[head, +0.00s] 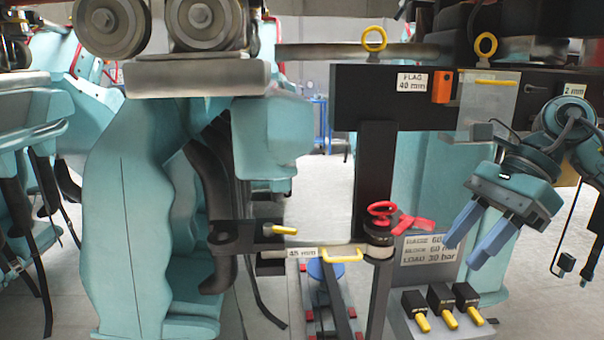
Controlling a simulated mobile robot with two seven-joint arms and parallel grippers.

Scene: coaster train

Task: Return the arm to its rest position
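My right arm comes in from the right edge. Its gripper (463,253) hangs at the right, with its two blue fingers pointing down and to the left. The fingers stand apart with nothing visible between them. My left gripper is not in view.
A red handwheel (382,209) sits on the black post (374,165). Several yellow-tipped black blocks (441,297) stand below my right gripper. A black beam (360,98) carries an orange block (442,87). Teal train seats (130,220) fill the left. Floor shows at lower right.

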